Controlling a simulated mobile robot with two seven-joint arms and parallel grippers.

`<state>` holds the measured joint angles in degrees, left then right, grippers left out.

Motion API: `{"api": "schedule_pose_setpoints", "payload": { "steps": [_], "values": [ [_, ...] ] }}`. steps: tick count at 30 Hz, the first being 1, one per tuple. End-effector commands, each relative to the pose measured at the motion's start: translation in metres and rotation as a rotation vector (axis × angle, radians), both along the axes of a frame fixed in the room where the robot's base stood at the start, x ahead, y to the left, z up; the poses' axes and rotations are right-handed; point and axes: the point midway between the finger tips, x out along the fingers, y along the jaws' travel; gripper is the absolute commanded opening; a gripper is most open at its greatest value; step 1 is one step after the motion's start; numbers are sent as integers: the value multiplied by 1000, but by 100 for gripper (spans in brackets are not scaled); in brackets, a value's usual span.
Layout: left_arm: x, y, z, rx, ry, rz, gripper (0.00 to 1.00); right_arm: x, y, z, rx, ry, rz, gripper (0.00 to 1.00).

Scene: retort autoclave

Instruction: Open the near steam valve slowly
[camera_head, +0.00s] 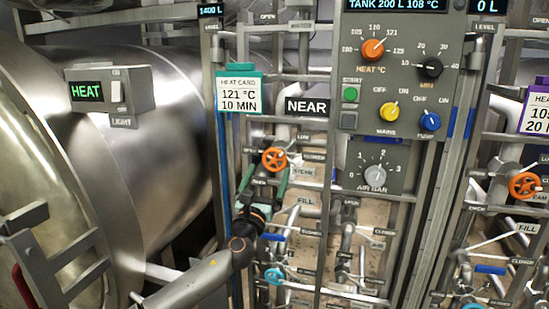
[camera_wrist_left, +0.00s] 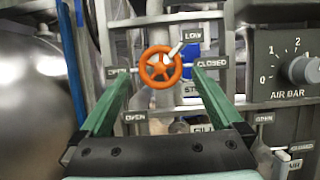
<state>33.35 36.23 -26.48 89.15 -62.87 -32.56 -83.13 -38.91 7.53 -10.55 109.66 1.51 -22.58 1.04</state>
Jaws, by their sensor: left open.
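The near steam valve has a small orange handwheel (camera_head: 275,160) below the NEAR sign (camera_head: 307,106) in the head view. In the left wrist view the orange handwheel (camera_wrist_left: 161,67) sits ahead, between the fingers, with a pale pointer towards the LOW label (camera_wrist_left: 194,35). OPEN is marked on its left and CLOSED (camera_wrist_left: 212,63) on its right. My left gripper (camera_head: 264,180) is open, its green fingers spread either side of the wheel from below. In the left wrist view the gripper (camera_wrist_left: 160,85) holds nothing; contact with the wheel cannot be told. My right gripper is not seen.
A control panel (camera_head: 400,70) with knobs stands to the right, with the AIR BAR dial (camera_head: 374,172) below it. Pipes and a blue handle (camera_head: 272,237) lie below the wheel. A steel vessel (camera_head: 165,130) fills the left. Another orange wheel (camera_head: 525,185) is far right.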

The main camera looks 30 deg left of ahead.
Motion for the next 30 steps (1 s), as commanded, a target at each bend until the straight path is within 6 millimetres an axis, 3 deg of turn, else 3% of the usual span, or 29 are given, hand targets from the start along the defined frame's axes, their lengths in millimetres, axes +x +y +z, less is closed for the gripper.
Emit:
{"api": "schedule_pose_setpoints", "payload": {
  "steps": [6, 12, 26, 30],
  "values": [
    [33, 7, 15, -3, -2, 1, 100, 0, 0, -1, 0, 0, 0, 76],
    [53, 11, 21, -3, -1, 0, 100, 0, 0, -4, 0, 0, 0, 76],
    [61, 13, 25, -4, 0, -2, 100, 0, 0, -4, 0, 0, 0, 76],
    [61, 13, 25, -4, 0, -2, 86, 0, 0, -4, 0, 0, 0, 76]
  ]
}}
